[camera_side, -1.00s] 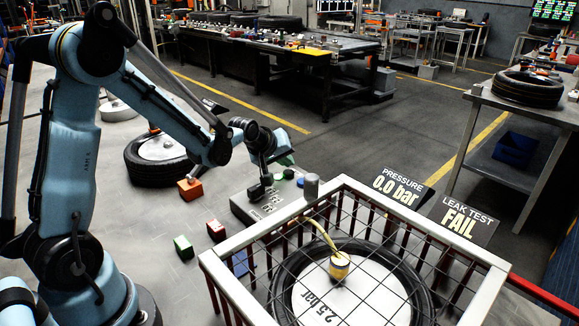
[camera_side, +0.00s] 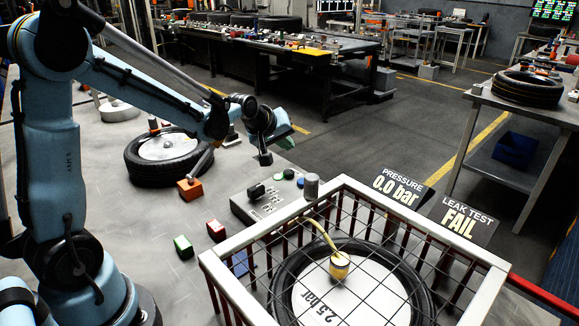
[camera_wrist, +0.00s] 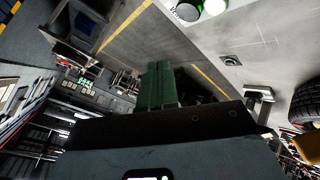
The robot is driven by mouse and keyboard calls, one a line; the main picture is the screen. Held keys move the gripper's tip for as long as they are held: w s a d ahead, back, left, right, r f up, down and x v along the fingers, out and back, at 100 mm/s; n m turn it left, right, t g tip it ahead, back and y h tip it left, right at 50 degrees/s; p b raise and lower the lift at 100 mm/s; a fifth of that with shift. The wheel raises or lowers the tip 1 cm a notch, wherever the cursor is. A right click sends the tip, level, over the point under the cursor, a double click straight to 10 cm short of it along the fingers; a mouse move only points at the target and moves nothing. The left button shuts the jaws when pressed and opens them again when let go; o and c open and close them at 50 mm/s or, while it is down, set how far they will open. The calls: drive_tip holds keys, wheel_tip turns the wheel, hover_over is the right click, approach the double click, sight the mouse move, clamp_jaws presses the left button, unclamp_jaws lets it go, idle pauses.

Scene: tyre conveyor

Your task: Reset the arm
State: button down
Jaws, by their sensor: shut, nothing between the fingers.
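My gripper (camera_side: 265,157) is in the air above the grey control box (camera_side: 240,209), apart from it. It is shut and empty. In the wrist view its green fingers (camera_wrist: 158,85) lie together with nothing between them. In the wrist view a white button (camera_wrist: 214,6) and a dark button (camera_wrist: 187,11) show at the top.
A caged tyre (camera_side: 425,295) stands at the front right behind white rails (camera_side: 225,288). Another tyre (camera_side: 150,176) lies at the left. Red (camera_side: 216,230), green (camera_side: 183,247) and orange (camera_side: 189,188) blocks sit on the table. Signs read 0.0 bar and FAIL (camera_side: 462,216).

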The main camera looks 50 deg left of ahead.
drive_tip(key=s+d+r+m+g+h, duration=0.1)
drive_tip(key=s+d+m, duration=0.4)
drive_tip(key=s, duration=0.5)
drive_tip(key=s+d+r+m+g+h, duration=0.1)
drive_tip(key=s+d+m, duration=0.5)
drive_tip(key=s, duration=0.4)
drive_tip(key=shift+s+d, duration=0.15)
drive_tip(key=shift+d, duration=0.6)
